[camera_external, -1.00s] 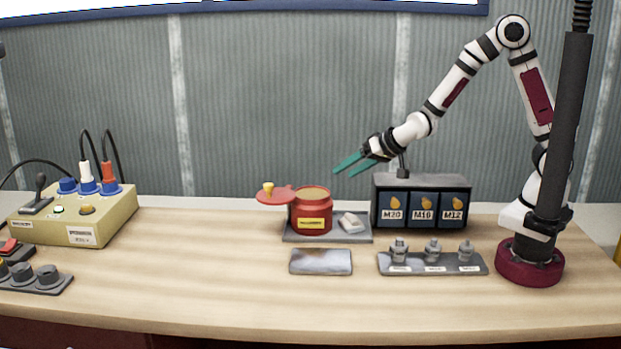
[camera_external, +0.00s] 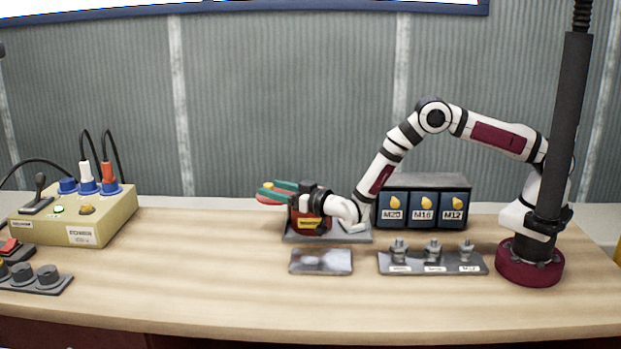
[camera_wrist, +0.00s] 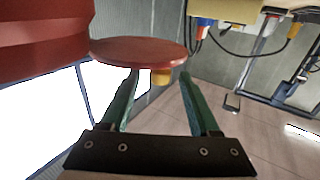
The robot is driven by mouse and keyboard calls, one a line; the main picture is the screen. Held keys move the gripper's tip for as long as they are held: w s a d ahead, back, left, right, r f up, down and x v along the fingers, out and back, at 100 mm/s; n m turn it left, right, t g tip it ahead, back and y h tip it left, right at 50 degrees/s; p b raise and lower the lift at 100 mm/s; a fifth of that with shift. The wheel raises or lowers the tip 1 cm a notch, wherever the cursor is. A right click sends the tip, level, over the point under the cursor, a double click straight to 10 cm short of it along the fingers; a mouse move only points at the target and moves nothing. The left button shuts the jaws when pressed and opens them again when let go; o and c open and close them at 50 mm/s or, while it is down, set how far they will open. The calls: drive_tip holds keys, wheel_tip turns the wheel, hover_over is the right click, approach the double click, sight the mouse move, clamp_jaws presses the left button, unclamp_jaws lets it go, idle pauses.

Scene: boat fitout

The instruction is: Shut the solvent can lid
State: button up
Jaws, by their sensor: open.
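The red solvent can (camera_external: 311,224) stands on a grey tray (camera_external: 290,239), mostly hidden behind my gripper in the external view. Its round red lid (camera_wrist: 138,51) is swung open to the left of the can, with a yellow knob (camera_wrist: 160,77) on it. In the wrist view the can's red side (camera_wrist: 45,38) fills the upper left. My gripper (camera_external: 270,194) has green fingers and points left at the lid's height. It is open, and the knob shows between the fingers (camera_wrist: 157,75) in the wrist view. I cannot tell whether either finger touches the lid or knob.
A drawer box (camera_external: 424,181) with three labelled bins stands right of the can. A bolt tray (camera_external: 432,266) and a flat metal plate (camera_external: 321,262) lie in front. A yellow control box (camera_external: 75,222) with cables is at left. The table between it and the can is clear.

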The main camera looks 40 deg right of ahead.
drive_tip(key=shift+x, duration=1.2)
clamp_jaws()
idle(0.5)
